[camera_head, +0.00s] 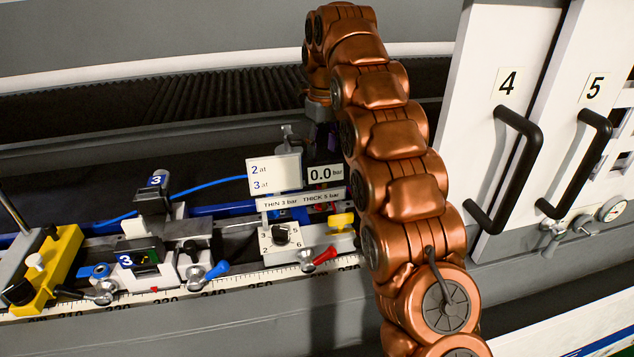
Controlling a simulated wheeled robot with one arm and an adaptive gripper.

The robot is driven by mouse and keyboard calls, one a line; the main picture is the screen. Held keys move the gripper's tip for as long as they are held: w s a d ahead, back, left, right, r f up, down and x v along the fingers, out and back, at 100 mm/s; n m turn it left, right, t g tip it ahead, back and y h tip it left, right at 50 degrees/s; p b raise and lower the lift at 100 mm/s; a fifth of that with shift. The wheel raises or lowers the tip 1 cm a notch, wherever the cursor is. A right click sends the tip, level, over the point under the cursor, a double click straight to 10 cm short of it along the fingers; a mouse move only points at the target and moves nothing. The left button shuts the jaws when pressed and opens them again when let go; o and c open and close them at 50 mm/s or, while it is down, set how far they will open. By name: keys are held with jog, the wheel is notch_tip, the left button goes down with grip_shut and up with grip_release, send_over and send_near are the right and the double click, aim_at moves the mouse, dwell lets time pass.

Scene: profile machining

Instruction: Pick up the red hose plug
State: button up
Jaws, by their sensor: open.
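A red piece (322,257) with a silver knob sits at the front edge of the bench, below the pressure dial. It resembles the blue-ended lever (216,270) to its left, so I cannot tell whether it is the hose plug or a lever handle. No other red plug shows clearly. My gripper (324,142) points down beyond the sign plates, behind and above the red piece and apart from it. Only its dark upper part shows; the fingertips are hidden behind the signs and my arm. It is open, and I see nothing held.
Sign plates (274,174) and a pressure display (325,175) stand above the dial block (281,238). A yellow piece (341,221) is beside the dial. A blue hose (205,185) runs left. Cabinet doors with black handles (505,170) stand right of my arm.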

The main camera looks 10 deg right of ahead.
aim_at(320, 187)
jog(key=shift+w+f, duration=0.15)
jog(key=shift+f, duration=0.3)
notch_tip(320, 187, down, 3)
jog(key=shift+r+b, duration=0.2)
jog(key=shift+b, duration=0.7)
jog(key=shift+a+p, duration=0.15)
jog(key=shift+p, duration=0.3)
jog(key=shift+f, duration=0.2)
jog(key=shift+f+p, duration=0.45)
jog(key=shift+f, duration=1.25)
jog(key=shift+f+p, duration=1.15)
jog(key=shift+f, duration=1.45)
jog(key=shift+c, duration=0.3)
grip_shut()
